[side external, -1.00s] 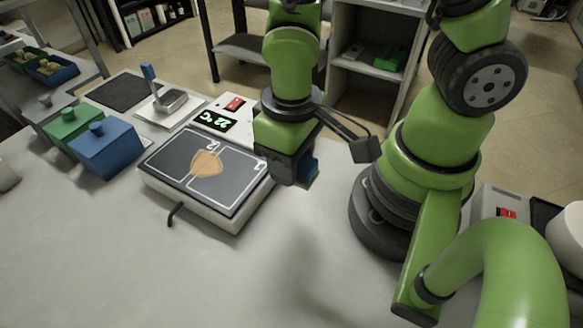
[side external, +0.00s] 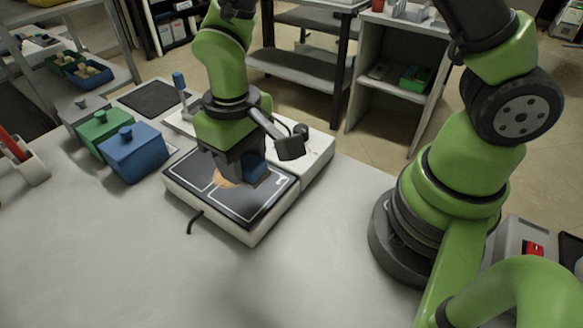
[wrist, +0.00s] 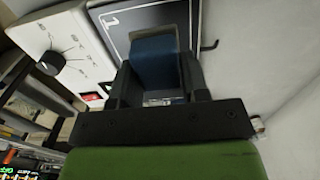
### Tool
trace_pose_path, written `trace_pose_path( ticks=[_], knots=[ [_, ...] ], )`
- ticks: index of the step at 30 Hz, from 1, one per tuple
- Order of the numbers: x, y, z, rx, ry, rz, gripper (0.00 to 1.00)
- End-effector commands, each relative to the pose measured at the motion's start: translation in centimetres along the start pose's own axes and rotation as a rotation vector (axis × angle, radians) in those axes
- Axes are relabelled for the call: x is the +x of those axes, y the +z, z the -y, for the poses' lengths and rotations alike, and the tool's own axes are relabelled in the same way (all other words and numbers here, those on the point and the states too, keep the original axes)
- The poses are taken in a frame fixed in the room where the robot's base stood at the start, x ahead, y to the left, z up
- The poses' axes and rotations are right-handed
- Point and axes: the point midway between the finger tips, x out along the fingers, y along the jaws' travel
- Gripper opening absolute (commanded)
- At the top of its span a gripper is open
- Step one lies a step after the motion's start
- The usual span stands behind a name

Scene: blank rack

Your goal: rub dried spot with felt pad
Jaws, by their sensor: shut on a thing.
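The dried spot (side external: 221,179) is a tan patch on the dark top of a white hot plate (side external: 257,231). My gripper (side external: 241,178) is over that top and hides part of the spot. It is shut on a blue felt pad (side external: 254,173), held beside the spot on its right. I cannot tell if the pad touches the surface. In the wrist view the pad (wrist: 154,60) sits between the two black fingers, over the dark panel (wrist: 113,22) marked 1.
A blue lidded box (side external: 133,152) and a green one (side external: 101,131) stand left of the plate. A white holder with a red item (side external: 15,146) is at far left. The front table is clear.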

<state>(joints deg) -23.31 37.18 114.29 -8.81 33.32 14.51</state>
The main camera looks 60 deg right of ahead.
Motion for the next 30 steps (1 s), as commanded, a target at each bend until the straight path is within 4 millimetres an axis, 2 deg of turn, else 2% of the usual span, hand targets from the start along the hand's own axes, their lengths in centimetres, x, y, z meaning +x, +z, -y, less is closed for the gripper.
trace_pose_path(
  ticks=[1, 3, 6, 10, 19, 30],
  knots=[
    [-0.3, -1.5, 0.4, 0.001, -0.002, -0.005, 0.23],
    [-0.7, -3.1, 0.9, 0.001, -0.001, -0.004, 0.23],
    [-1.4, -4.9, 1.4, 0.004, -0.001, -0.004, 0.23],
    [-2.0, -6.3, 1.7, 0.008, -0.003, -0.003, 0.23],
    [-1.6, -7.0, 1.9, 0.01, -0.002, 0.0, 0.23],
    [1.6, -7.0, 1.9, 0.01, -0.002, 0.0, 0.23]
  ],
)
